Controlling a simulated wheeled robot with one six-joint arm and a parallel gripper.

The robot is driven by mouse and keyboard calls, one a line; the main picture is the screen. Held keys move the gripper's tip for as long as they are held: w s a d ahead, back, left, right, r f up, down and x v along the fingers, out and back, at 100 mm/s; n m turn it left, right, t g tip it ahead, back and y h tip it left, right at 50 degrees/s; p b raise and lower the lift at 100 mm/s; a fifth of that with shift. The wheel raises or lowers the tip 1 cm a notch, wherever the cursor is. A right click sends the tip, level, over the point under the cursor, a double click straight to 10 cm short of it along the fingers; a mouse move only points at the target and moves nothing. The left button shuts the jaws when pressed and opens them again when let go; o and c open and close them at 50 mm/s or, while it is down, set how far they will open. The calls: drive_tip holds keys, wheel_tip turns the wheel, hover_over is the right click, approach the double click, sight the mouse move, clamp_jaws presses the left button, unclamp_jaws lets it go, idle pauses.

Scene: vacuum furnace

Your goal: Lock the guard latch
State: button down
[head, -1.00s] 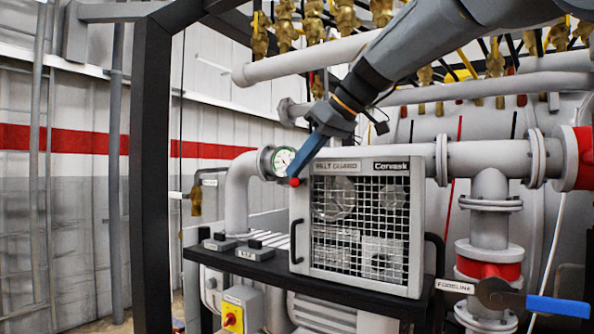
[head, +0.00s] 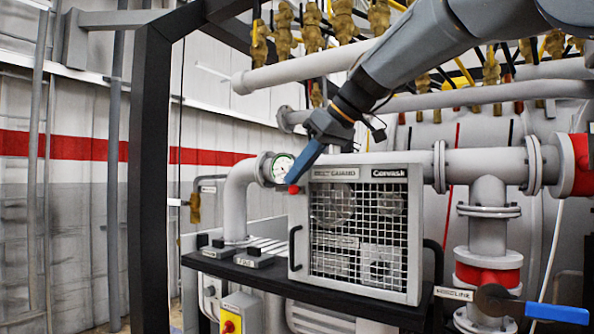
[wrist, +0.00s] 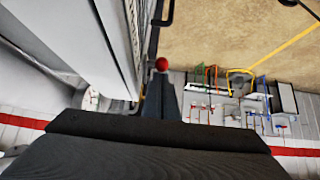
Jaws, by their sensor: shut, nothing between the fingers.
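The belt guard (head: 358,274) is a grey box with a white mesh front, shut-looking, standing on a black shelf. A red ball knob (head: 293,189) sits at its upper left edge, probably part of the latch; the rest of the latch is hidden. My gripper (head: 299,176) has blue fingers that are shut and empty, reaching down from the upper right with their tips right at the knob. In the wrist view the knob (wrist: 162,64) shows just beyond the fingertips (wrist: 162,78). I cannot tell whether they touch.
A black pull handle (head: 295,248) is on the guard's left side. A pressure gauge (head: 283,168) and grey pipe (head: 238,200) stand close behind the fingers. A black frame post (head: 146,190) is at left. A blue-handled valve (head: 557,313) is at lower right.

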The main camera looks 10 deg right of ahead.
sight(290, 189)
drive_tip(key=shift+w+a+f, duration=0.25)
drive_tip(key=shift+f, duration=0.3)
drive_tip(key=r+p, duration=0.2)
drive_tip(key=r, duration=0.1)
drive_tip(key=a+r+p, duration=0.1)
drive_tip(key=shift+w+r, duration=0.15)
drive_tip(key=shift+w, duration=0.25)
drive_tip(key=s+d+r+b, duration=0.2)
drive_tip(key=s+d, duration=0.3)
drive_tip(key=d, duration=0.2)
drive_tip(key=shift+s+r, duration=0.2)
drive_tip(key=shift+r, duration=0.1)
